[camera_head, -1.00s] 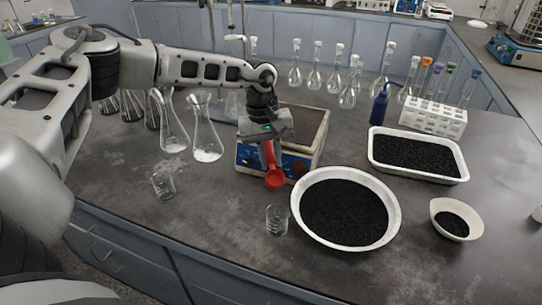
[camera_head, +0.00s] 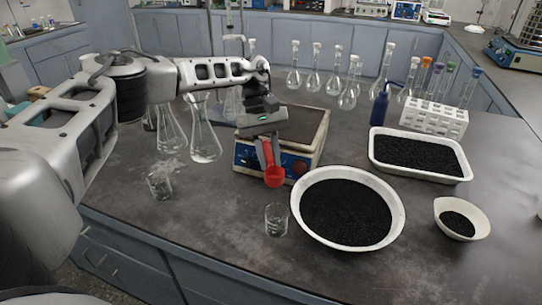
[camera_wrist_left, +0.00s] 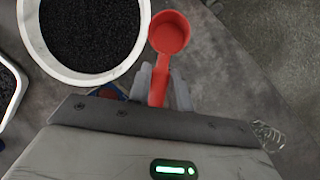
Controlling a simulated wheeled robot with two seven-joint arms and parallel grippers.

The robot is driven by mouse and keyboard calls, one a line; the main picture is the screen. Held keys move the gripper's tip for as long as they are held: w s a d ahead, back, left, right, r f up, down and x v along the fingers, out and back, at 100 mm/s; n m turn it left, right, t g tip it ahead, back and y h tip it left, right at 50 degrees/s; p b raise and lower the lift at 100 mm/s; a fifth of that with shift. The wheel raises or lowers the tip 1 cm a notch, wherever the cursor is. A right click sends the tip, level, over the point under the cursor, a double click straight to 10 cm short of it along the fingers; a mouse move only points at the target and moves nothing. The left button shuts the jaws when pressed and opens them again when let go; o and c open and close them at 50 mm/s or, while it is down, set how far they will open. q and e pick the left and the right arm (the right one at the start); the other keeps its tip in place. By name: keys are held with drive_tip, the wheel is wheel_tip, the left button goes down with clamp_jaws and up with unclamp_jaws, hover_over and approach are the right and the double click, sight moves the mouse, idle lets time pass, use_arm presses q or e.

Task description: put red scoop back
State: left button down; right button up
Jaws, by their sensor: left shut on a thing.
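A red scoop (camera_head: 274,177) is held by its handle in my left gripper (camera_head: 267,153), which is shut on it. The scoop hangs cup-down from the fingers in the head view, in front of the hot plate or shaker box (camera_head: 242,158) with blue front panel. In the left wrist view the scoop's round cup (camera_wrist_left: 169,32) extends beyond the fingers (camera_wrist_left: 162,85), and its cup looks empty. A round white bowl of black granules (camera_head: 396,205) is just right of the scoop; it also shows in the left wrist view (camera_wrist_left: 30,35). My right gripper is not in view.
A small glass beaker (camera_head: 276,220) stands below the scoop, and another (camera_head: 160,184) stands left. A white tray of granules (camera_head: 460,178), a small white dish (camera_head: 482,222) and a tube rack (camera_head: 434,119) are at right.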

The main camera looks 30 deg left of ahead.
use_arm(q)
drive_tip(key=s+d+m+g+y, duration=0.2)
drive_tip(key=s+d+m+y, duration=0.1)
drive_tip(key=s+d+m, duration=0.5)
drive_tip(key=s+d, duration=0.3)
drive_tip(key=d, duration=0.2)
drive_tip(key=shift+s+d+r, duration=0.2)
drive_tip(key=shift+s+r, duration=0.1)
drive_tip(key=shift+r, duration=0.1)
